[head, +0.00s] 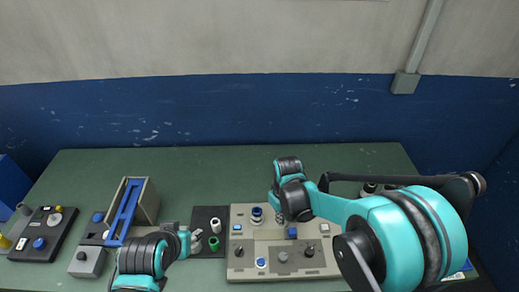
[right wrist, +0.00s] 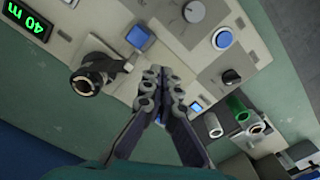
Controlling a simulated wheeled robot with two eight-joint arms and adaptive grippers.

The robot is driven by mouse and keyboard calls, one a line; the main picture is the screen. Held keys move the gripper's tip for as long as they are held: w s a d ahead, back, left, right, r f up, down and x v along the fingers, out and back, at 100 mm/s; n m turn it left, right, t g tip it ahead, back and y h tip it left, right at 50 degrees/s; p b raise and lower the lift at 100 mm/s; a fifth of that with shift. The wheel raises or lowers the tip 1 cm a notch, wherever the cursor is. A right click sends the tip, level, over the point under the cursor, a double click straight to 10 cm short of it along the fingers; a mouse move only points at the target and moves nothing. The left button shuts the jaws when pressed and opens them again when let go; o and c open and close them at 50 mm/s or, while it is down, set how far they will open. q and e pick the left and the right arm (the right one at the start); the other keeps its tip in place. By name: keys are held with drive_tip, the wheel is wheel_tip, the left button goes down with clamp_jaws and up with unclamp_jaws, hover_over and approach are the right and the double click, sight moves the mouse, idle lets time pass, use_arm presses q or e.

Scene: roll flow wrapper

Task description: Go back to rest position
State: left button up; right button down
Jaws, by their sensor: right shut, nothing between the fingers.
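My right gripper (head: 281,214) is above the beige control panel (head: 240,264), near its upper middle; my own arm partly hides it in the head view. In the right wrist view my right gripper (right wrist: 159,72) has its fingers together with nothing between them, over the panel close to the blue square button (right wrist: 138,37). My left gripper (head: 189,240) is low on the left, just left of the dark mat; its fingers are too small to tell open from shut.
The green table (head: 200,172) is clear at the back. A blue-framed holder (head: 126,210) stands left, beside a black switch box (head: 45,235). A white roll (head: 215,225) and a green roll (head: 213,243) stand on the dark mat. A black selector (right wrist: 92,75) sticks up from the panel.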

drive_tip(key=s+d+r+m+t+b, duration=0.5)
drive_tip(key=s+d+r+m+t, duration=0.1)
drive_tip(key=s, duration=0.6)
drive_tip(key=d+r+t, duration=0.1)
drive_tip(key=d+r, duration=0.1)
drive_tip(key=d, duration=0.1)
drive_tip(key=shift+b, duration=0.3)
drive_tip(key=shift+s, duration=0.1)
idle(1.4)
